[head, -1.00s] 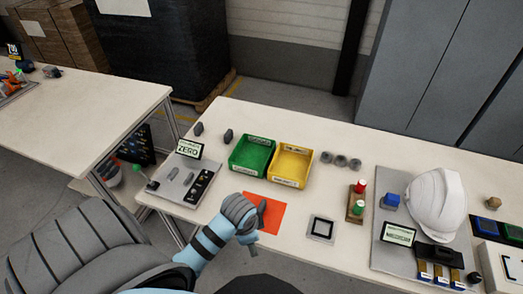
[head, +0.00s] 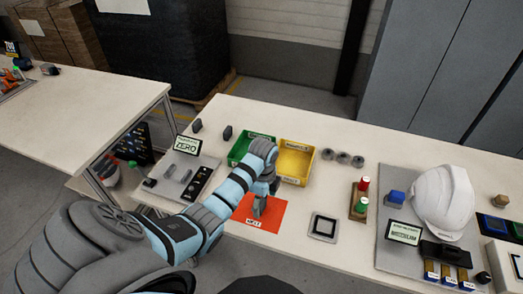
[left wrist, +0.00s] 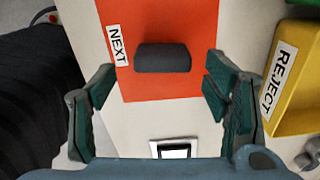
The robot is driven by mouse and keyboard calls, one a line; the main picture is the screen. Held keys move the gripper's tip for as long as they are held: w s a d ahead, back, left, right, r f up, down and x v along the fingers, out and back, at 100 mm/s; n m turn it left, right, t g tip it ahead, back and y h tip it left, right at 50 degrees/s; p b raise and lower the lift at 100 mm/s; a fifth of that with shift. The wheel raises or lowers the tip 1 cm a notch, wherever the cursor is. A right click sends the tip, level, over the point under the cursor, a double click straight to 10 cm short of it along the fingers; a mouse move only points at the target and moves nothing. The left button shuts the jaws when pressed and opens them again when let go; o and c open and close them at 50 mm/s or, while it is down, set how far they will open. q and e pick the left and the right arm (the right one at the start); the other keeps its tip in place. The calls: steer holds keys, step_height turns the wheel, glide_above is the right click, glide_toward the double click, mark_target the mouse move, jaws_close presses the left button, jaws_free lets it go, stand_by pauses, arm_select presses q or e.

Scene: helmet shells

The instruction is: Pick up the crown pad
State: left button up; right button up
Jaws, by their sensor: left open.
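The crown pad is most likely the dark grey block (left wrist: 162,57) lying on the orange mat (left wrist: 180,88), beside its NEXT label, in the left wrist view. My left gripper (left wrist: 160,82) is open and empty there, its two green-padded fingers apart on either side of the block and not touching it. In the head view my left gripper (head: 260,208) is low over the orange mat (head: 277,218), and the pad cannot be made out behind it. My right gripper is not in view.
A green bin (head: 238,148) and a yellow REJECT bin (head: 297,163) stand behind the mat. A framed square plate (head: 323,227) lies to its right. Farther right is a white helmet (head: 444,205) on a grey board. A ZERO display (head: 187,145) stands left.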

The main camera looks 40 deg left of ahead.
mark_target(262, 203)
arm_select(q)
step_height(262, 203, down, 4)
steer(key=shift+a+r+b, duration=0.1)
steer(key=shift+a+b, duration=0.05)
steer(key=shift+b, duration=0.2)
steer(key=shift+r, duration=0.1)
steer(key=c, duration=0.9)
steer(key=shift+r, duration=0.1)
steer(key=shift+c, duration=0.2)
